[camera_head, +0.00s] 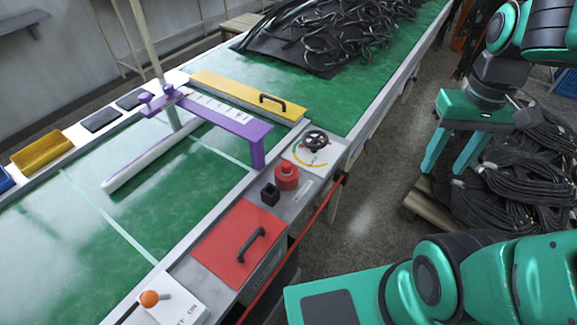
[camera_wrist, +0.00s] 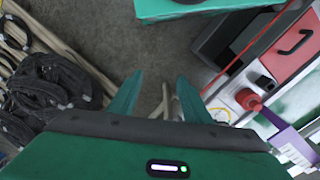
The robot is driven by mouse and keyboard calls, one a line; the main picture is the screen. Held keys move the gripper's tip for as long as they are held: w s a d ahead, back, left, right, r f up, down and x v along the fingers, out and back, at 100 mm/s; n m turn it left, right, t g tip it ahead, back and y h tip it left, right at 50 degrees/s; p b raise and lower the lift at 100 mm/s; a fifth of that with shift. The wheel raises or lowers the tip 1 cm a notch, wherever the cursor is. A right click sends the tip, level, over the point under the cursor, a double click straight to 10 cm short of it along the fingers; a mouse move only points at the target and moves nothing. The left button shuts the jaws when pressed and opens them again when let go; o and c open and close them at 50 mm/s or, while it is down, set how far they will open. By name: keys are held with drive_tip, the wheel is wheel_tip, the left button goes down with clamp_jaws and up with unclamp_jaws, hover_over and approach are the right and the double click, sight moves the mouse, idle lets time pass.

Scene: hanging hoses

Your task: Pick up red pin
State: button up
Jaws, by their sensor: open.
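The red pin (camera_head: 286,177) is a short, thick red piece standing upright on the grey strip at the table's right edge, beside a small black square block (camera_head: 270,194). It also shows at the right of the wrist view (camera_wrist: 248,100), outside the fingers. My gripper (camera_head: 446,168) is open and empty. It points down over the floor side, right of the table and clear of the pin. In the wrist view the two green fingers (camera_wrist: 157,88) are spread with floor between them.
A red plate with a black handle (camera_head: 228,262) lies nearer, and a black handwheel (camera_head: 316,141) stands just beyond the pin. A purple bracket (camera_head: 225,117) spans the green table left of it. Black hoses are piled at right (camera_head: 510,165) and on the far table (camera_head: 330,35).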

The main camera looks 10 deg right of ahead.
drive_tip(key=w+a+n, duration=0.6)
drive_tip(key=w, duration=0.2)
drive_tip(key=n, duration=1.4)
hover_over(288, 163)
drive_tip(key=f, duration=0.7)
drive_tip(key=shift+s+d+f, duration=0.1)
drive_tip(key=shift+s+d, duration=0.1)
drive_tip(key=shift+s, duration=0.2)
drive_tip(key=shift+m, duration=0.3)
drive_tip(key=shift+w+a+f, duration=0.1)
drive_tip(key=shift+w+f, duration=0.05)
drive_tip(key=shift+f, duration=0.9)
drive_tip(key=shift+w+f, duration=0.15)
drive_tip(key=shift+f, duration=0.85)
drive_tip(key=shift+w+a+f, duration=0.1)
drive_tip(key=shift+w+f, duration=0.05)
drive_tip(key=shift+f, duration=0.9)
drive_tip(key=shift+c, duration=0.2)
clamp_jaws()
drive_tip(key=shift+r, duration=0.1)
